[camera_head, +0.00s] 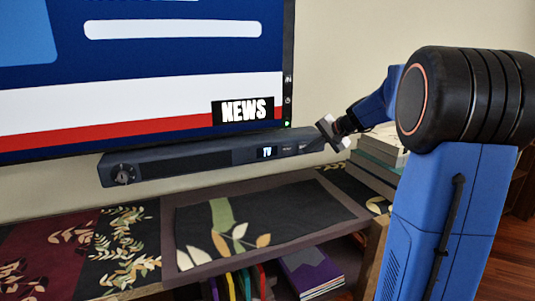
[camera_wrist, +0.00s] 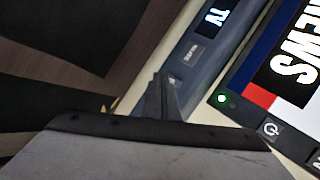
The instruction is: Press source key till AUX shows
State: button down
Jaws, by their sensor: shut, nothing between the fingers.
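The dark soundbar (camera_head: 200,161) is mounted under the TV screen, and its small display (camera_head: 266,152) reads "TV". The display also shows in the wrist view (camera_wrist: 213,17). Right of it are two small grey keys, the nearer one (camera_head: 286,149) and the farther one (camera_head: 303,147). Their labels are too small to read, so I cannot tell which is the source key. My gripper (camera_head: 325,132) is shut and empty at the soundbar's right end. In the wrist view its fingertips (camera_wrist: 159,82) are beside the farther key (camera_wrist: 174,82) and partly cover it; contact cannot be told.
The large TV screen (camera_head: 160,115) showing "NEWS" hangs just above the soundbar. A shelf top with a dark leaf-patterned mat (camera_head: 290,210) lies below. Books (camera_head: 380,148) are stacked at the right, behind my arm. The space in front of the soundbar is clear.

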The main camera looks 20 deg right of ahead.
jog(key=shift+w, duration=0.35)
jog(key=shift+w, duration=0.25)
dwell(0.5)
jog(key=shift+s, duration=0.75)
jog(key=s, duration=0.6)
dwell(0.5)
jog(key=shift+d, duration=0.1)
dwell(0.9)
